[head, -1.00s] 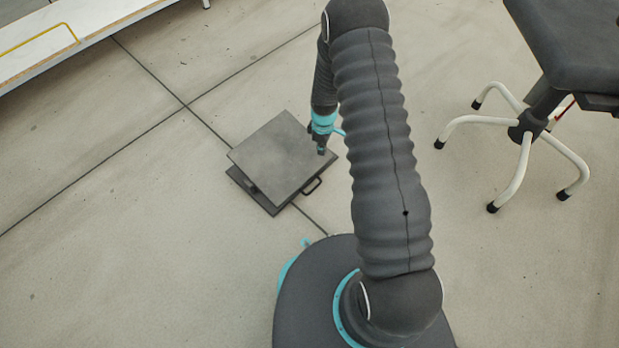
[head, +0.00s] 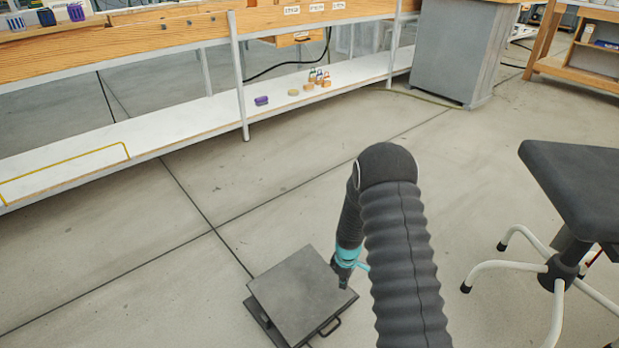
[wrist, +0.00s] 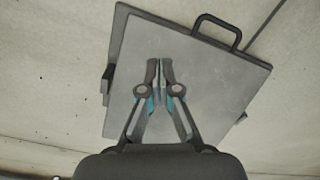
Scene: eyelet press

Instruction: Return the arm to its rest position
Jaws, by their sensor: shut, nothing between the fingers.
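My gripper (head: 343,285) hangs low at the end of my arm, in front of or over the right part of a flat grey square plate (head: 297,293) with a dark handle at its edge. In the wrist view my gripper (wrist: 159,62) is shut with its fingertips together and nothing between them. The grey plate (wrist: 215,95) lies behind the fingers there, with its handle (wrist: 217,30) at the top. Whether the fingertips touch the plate I cannot tell.
A long workbench with a white lower shelf (head: 180,128) runs along the back, with small items on it. A grey cabinet (head: 462,50) stands at the back. A dark stool (head: 585,190) with white legs stands at the right. The concrete floor between is clear.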

